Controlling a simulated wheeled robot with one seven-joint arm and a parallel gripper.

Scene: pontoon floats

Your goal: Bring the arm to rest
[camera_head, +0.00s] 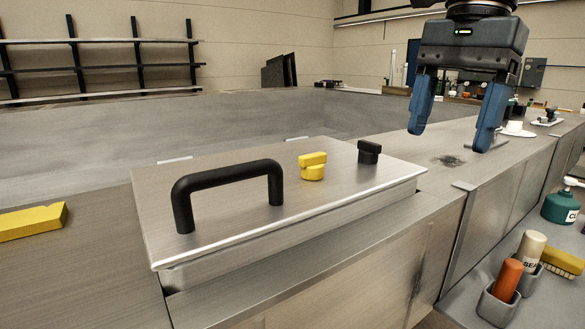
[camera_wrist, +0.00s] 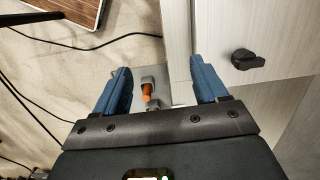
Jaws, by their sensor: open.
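My gripper (camera_head: 453,118) hangs at the upper right of the head view, its two blue fingers spread apart with nothing between them. It is above and to the right of a metal hatch lid (camera_head: 240,198), clear of it. In the wrist view the gripper (camera_wrist: 162,85) is also open. An orange-topped thing (camera_wrist: 147,90) shows far below between its fingers. The lid has a black handle (camera_head: 228,180), a yellow knob (camera_head: 312,167) and a black knob (camera_head: 369,152).
A yellow block (camera_head: 32,222) lies at the left. At the lower right are an orange-handled tool (camera_head: 507,280) in a grey holder, a white tube (camera_head: 529,250), a yellow brush (camera_head: 562,262) and a green bottle (camera_head: 561,206). Cables (camera_wrist: 85,48) run along the floor.

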